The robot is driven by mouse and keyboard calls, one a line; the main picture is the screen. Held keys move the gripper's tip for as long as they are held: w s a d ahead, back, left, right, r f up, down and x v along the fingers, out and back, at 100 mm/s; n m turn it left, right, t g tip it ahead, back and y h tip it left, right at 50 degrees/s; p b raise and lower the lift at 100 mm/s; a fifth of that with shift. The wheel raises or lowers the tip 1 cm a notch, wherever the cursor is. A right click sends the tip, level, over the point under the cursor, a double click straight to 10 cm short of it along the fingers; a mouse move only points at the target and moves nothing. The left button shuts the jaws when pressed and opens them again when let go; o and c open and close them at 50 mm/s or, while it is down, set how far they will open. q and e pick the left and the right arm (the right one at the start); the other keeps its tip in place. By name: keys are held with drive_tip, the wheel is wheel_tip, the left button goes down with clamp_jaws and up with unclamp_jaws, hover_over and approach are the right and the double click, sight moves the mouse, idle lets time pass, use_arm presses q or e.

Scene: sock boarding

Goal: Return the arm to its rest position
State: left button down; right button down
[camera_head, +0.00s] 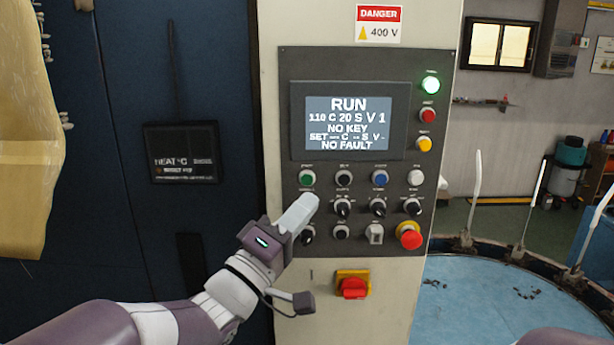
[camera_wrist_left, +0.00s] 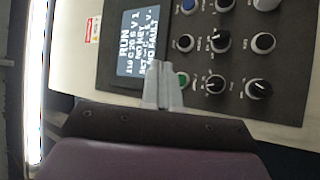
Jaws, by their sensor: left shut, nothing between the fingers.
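My left arm comes in from the lower left in the head view. Its gripper (camera_head: 301,212) is shut and empty, with its pale fingers in front of the lower left of the control panel (camera_head: 294,100). The fingertips lie just below the green button (camera_head: 307,178) in the picture; I cannot tell if they touch the panel. In the left wrist view the shut fingers (camera_wrist_left: 162,75) point at the panel, beside the green button (camera_wrist_left: 183,80) and the screen (camera_wrist_left: 138,42). The screen in the head view (camera_head: 348,122) reads RUN, NO KEY, NO FAULT. My right gripper is not in view.
A red emergency stop (camera_head: 410,236) and several knobs are right of the gripper. A red and yellow switch (camera_head: 353,285) sits below. A dark blue cabinet (camera_head: 215,80) stands left. A round light blue table (camera_head: 480,300) with upright white forms (camera_head: 540,180) is at right.

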use_arm(q)
drive_tip(key=a+f+m+g+y, duration=0.2)
drive_tip(key=a+f+g+y, duration=0.3)
drive_tip(key=f, duration=0.6)
drive_tip(key=a+f+m+g+y, duration=0.1)
drive_tip(key=a+f+m+y, duration=0.15)
drive_tip(key=f+y, duration=0.6)
drive_tip(key=s+a+f+g+b, duration=0.1)
drive_tip(key=s+a+f+g, duration=0.2)
drive_tip(key=s+f, duration=0.2)
drive_tip(key=s+a+f+m+g+b, duration=0.1)
drive_tip(key=s+a+f+g, duration=0.2)
drive_tip(key=s+f, duration=0.3)
drive_tip(key=s+a+f+g+y+b, duration=0.1)
drive_tip(key=s+a+f+g, duration=0.3)
drive_tip(key=s+f, duration=0.2)
drive_tip(key=shift+s+f, duration=0.25)
drive_tip(key=shift+s, duration=0.5)
drive_tip(key=shift+m, duration=0.25)
